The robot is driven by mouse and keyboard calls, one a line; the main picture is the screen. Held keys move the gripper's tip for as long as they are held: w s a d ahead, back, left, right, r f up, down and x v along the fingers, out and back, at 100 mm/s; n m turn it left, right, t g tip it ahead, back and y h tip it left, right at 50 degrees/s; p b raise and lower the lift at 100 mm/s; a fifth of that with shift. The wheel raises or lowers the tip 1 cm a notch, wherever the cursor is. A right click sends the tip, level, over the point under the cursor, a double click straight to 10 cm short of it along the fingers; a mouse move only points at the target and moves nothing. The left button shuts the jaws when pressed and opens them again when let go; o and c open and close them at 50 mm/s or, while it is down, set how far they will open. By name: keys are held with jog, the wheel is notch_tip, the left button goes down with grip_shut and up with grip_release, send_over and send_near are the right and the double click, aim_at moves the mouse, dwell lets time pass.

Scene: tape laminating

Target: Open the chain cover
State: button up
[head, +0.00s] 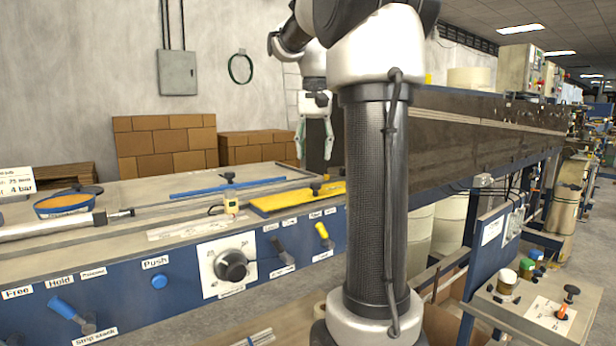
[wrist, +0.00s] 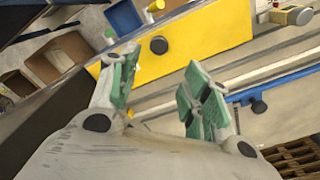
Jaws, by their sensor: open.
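The chain cover appears to be the flat yellow panel (head: 285,200) on top of the blue-fronted machine, and it lies flat there. It also shows in the wrist view (wrist: 205,30), with a round black knob (wrist: 158,45) on it. The knob shows small in the head view (head: 316,188). My gripper (head: 315,142) hangs above the far side of the panel with its fingers pointing down. In the wrist view my gripper (wrist: 163,85) has two green-padded fingers spread apart with nothing between them. The knob is beyond the fingertips, apart from them.
A blue bar (head: 215,186) with a black knob lies left of the panel on the machine top. A small yellow-white device (head: 231,206) stands near the panel's left end. A long dark beam (head: 470,135) runs along the right. Cardboard boxes (head: 165,143) stand behind.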

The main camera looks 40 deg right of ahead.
aim_at(316, 184)
jog(key=shift+s+a+f, duration=0.1)
jog(key=shift+s+a, duration=0.1)
jog(key=shift+s, duration=0.3)
notch_tip(316, 184, down, 8)
jog(key=shift+r, duration=0.15)
grip_shut()
